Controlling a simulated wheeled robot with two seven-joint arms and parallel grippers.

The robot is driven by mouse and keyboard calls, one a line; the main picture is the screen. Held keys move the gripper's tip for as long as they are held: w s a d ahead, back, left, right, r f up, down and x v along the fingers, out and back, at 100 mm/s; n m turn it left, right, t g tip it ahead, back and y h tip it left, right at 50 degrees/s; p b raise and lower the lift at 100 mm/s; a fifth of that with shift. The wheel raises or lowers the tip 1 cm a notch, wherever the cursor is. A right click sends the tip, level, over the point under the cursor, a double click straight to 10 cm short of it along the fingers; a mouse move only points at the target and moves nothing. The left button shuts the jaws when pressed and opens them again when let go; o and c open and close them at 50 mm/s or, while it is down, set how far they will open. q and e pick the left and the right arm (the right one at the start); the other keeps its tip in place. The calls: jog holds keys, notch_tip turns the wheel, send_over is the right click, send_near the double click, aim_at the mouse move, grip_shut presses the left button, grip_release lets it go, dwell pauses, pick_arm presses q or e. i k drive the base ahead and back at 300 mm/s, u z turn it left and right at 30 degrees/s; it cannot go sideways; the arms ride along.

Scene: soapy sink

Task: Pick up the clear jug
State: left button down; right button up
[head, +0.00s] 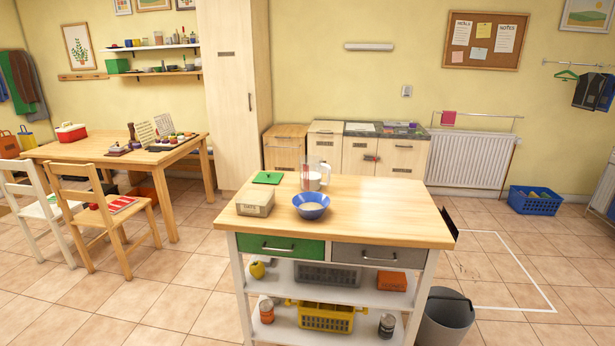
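The clear jug (313,175) stands upright on the wooden top of the kitchen cart (390,213), behind a blue bowl. It is see-through with red markings on its side, and something white shows in or behind it. A white handle-like shape is at its right. The bowl's rim is close to the jug's lower front; I cannot tell whether they touch. Neither of my grippers shows in the head view.
On the cart top are the blue bowl (311,206), a lidded-looking box (255,203) and a green item (267,178). The cart top's right half is clear. A grey bin (445,318) stands at right; a dining table (110,150) and chairs (110,222) are left.

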aim_at(310, 167)
jog(key=u, duration=1.4)
jog(key=i, duration=3.45)
jog(key=z, duration=2.7)
